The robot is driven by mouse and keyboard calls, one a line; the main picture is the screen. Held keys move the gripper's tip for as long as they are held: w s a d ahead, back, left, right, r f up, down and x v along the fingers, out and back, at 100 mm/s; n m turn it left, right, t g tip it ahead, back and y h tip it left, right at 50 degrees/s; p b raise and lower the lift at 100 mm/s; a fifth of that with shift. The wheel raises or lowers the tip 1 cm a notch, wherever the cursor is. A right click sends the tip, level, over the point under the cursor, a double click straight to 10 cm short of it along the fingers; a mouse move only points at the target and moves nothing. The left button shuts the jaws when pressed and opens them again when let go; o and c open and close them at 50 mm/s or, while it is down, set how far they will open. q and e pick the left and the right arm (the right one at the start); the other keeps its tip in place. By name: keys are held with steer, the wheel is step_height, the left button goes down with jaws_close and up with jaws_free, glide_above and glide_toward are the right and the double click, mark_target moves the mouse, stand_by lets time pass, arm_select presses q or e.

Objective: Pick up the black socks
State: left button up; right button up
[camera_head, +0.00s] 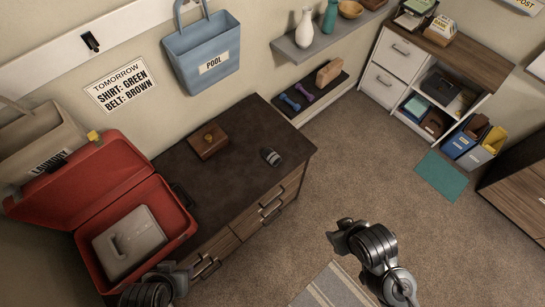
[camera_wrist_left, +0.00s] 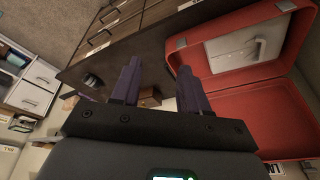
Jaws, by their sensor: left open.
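A small dark bundle with a pale grey band, which looks like the black socks (camera_head: 270,157), lies on the dark dresser top (camera_head: 245,125) near its right end. A dark rounded lump in the left wrist view (camera_wrist_left: 92,80) appears to be the same bundle. My left gripper (camera_wrist_left: 158,75) is open and empty in the left wrist view, with the dresser top beyond its fingers; it is apart from the socks. In the head view my left arm is at the bottom edge, by the red case. My right gripper (camera_head: 345,236) is over the carpet, right of the dresser; its jaws are unclear.
An open red case (camera_head: 180,215) holding a grey case (camera_head: 130,245) stands at the dresser's left. A small wooden box (camera_head: 208,141) sits at the back of the top. A blue bag (camera_head: 203,50) hangs above. Bare dresser top surrounds the socks.

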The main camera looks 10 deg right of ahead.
arm_select(q)
steer(key=o, duration=1.1)
steer(key=shift+c, duration=0.2)
